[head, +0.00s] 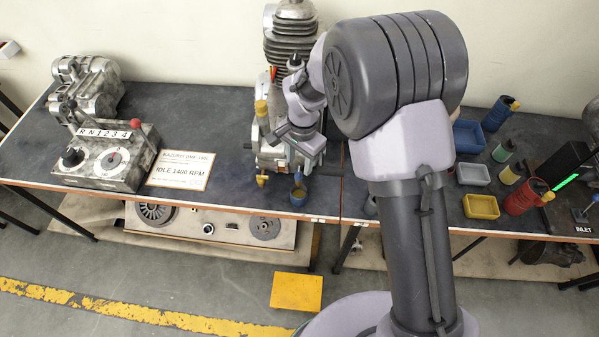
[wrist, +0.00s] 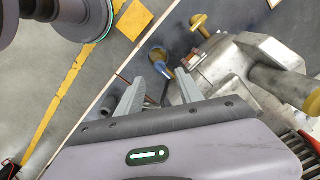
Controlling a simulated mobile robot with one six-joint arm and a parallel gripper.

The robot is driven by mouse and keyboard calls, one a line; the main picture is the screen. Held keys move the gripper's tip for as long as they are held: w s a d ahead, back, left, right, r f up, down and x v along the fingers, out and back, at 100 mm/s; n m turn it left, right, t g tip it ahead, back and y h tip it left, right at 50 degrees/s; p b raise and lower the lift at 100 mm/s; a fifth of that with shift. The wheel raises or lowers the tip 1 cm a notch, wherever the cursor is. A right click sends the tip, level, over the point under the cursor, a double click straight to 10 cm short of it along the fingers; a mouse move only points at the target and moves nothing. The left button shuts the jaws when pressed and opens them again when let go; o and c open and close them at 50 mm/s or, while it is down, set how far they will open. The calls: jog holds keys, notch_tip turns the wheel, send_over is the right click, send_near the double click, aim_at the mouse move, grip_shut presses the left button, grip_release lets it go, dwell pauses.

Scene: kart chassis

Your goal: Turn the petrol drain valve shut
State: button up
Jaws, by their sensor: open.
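The grey metal engine (head: 270,150) stands at the front edge of the bench; its lower casing also shows in the wrist view (wrist: 225,65). A small blue part (wrist: 161,68), which may be the petrol drain valve's handle, shows low beside the casing, against a small yellowish cup (wrist: 157,54). In the head view the cup (head: 298,196) is at the bench's front edge. My gripper (wrist: 156,88) is open and empty, its two grey fingers pointing towards the blue part, apart from it. In the head view my gripper (head: 303,160) is beside the engine and partly hides it.
Trays and bottles, including a red can (head: 525,197), stand right.

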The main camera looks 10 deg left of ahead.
aim_at(299, 173)
notch_tip(299, 173, down, 6)
jog(key=shift+w+a+r+b, duration=0.1)
jog(key=shift+a+b, duration=0.05)
jog(key=shift+b, duration=0.35)
grip_shut()
